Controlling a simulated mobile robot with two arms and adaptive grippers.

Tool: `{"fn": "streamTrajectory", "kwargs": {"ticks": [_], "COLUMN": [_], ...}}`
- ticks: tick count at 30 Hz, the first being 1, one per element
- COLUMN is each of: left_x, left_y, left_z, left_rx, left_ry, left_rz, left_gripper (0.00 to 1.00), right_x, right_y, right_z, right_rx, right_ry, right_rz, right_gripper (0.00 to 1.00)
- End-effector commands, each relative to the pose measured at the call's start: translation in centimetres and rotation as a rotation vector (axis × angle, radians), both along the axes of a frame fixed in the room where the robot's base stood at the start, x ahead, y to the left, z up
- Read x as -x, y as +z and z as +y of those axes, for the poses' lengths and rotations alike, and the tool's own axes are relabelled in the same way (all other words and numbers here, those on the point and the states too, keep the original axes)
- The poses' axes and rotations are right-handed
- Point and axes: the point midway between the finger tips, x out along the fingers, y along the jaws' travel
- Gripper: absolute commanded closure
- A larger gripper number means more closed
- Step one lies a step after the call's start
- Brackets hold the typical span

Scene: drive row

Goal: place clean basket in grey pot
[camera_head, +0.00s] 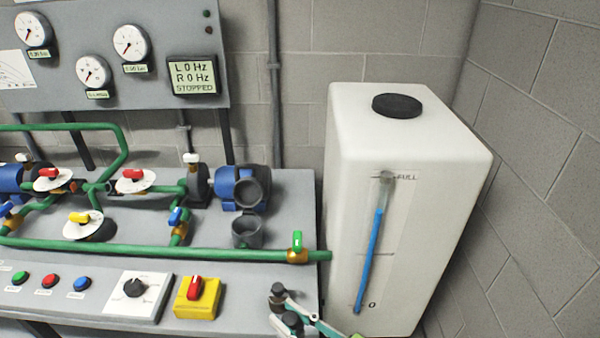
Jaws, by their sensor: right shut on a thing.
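The grey pot (247,232) stands upright on the bench near the right end of the green pipework. Its round mouth is open, and I see no basket in it. A dark hollow round part (252,193) is just behind it, in front of a blue motor. My right gripper (284,306) is low at the bench's front right corner, in front of the pot and apart from it. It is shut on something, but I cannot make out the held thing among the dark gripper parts. I cannot pick out the clean basket. My left gripper is out of view.
A tall white tank (405,190) with a black cap and blue level gauge stands right of the bench. A green-handled valve (297,246) lies between gripper and pot. A yellow switch box (197,297) is left of the gripper. The display (193,75) reads STOPPED.

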Motion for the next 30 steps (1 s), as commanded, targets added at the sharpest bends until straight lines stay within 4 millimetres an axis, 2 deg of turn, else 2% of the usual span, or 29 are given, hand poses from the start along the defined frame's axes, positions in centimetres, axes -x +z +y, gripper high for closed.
{"fn": "streamTrajectory", "kwargs": {"ticks": [5,8,15,26,30], "left_x": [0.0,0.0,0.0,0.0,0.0], "left_y": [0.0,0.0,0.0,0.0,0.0], "left_z": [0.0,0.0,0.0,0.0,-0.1], "left_rx": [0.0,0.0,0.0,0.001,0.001], "left_ry": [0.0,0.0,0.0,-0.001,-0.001], "left_rz": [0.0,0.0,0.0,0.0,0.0], "left_gripper": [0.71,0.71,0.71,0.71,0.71], "right_x": [0.1,0.1,0.1,0.5,1.1], "right_y": [-0.1,-0.2,-0.2,0.6,1.5], "right_z": [-0.5,-1.4,-5.7,-10.2,-13.6], "right_rx": [-0.003,-0.005,-0.002,0.003,-0.001], "right_ry": [-0.029,-0.083,-0.283,-0.459,-0.587], "right_rz": [0.002,0.004,0.004,-0.003,0.0], "right_gripper": [1.0,1.0,1.0,1.0,1.0]}}
